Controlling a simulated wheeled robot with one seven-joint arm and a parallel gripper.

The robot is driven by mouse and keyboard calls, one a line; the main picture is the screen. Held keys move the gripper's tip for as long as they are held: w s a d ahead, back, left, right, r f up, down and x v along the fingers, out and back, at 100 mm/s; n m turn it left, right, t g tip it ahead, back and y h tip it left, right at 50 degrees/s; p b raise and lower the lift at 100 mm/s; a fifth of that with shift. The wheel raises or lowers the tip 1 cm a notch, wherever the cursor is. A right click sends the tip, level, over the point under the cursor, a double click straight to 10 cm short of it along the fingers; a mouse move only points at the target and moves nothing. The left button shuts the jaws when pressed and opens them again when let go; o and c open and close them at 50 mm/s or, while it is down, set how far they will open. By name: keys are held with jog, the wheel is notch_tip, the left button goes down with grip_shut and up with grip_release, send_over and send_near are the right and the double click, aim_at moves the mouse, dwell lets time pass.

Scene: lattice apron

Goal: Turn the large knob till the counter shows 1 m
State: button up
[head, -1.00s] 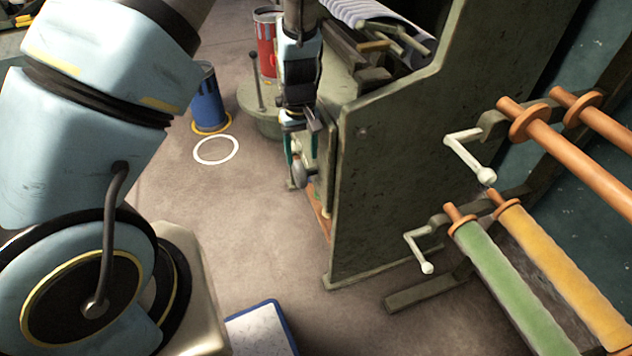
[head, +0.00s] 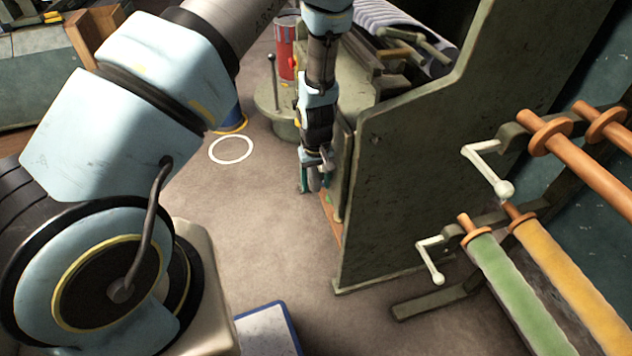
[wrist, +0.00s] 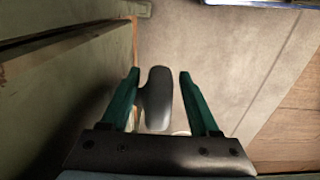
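A grey, rounded knob (wrist: 158,100) stands out from the green machine's side on a short stem. In the wrist view my gripper (wrist: 158,74) is open, with one green finger on each side of the knob. The right finger is clear of it; the left finger is close to the stem, and I cannot tell if they touch. In the head view my gripper (head: 314,184) is at the machine's left side, with the knob (head: 315,178) partly hidden between its fingers. No counter can be seen in either view.
The green machine panel (head: 400,190) stands right beside my gripper. White cranks (head: 433,262) and coloured rollers (head: 520,290) are at the right.

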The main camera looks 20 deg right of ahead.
aim_at(317, 191)
grip_shut()
jog(key=shift+f+b, duration=0.15)
jog(key=shift+b, duration=0.2)
jog(key=t+b, duration=0.1)
jog(key=f+t+b, duration=0.1)
jog(key=b, duration=0.1)
jog(key=shift+s+t+b, duration=0.2)
jog(key=shift+t+b, duration=0.1)
jog(key=t+b, duration=0.2)
jog(key=b, duration=0.1)
jog(key=f+t+h+b, duration=0.1)
jog(key=t+b, duration=0.2)
jog(key=shift+f, duration=0.15)
jog(key=t+b, duration=0.3)
jog(key=f+t+b, duration=0.1)
jog(key=b, duration=0.1)
jog(key=shift+w+t+h, duration=0.3)
jog(key=shift+w+t, duration=0.05)
jog(key=shift+t, duration=0.05)
jog(key=t+b, duration=0.2)
jog(key=b, duration=0.1)
jog(key=shift+w+r, duration=0.1)
jog(key=shift+w, duration=0.1)
jog(key=shift+r, duration=0.1)
jog(key=shift+o, duration=0.5)
grip_release()
jog(key=shift+w, duration=0.1)
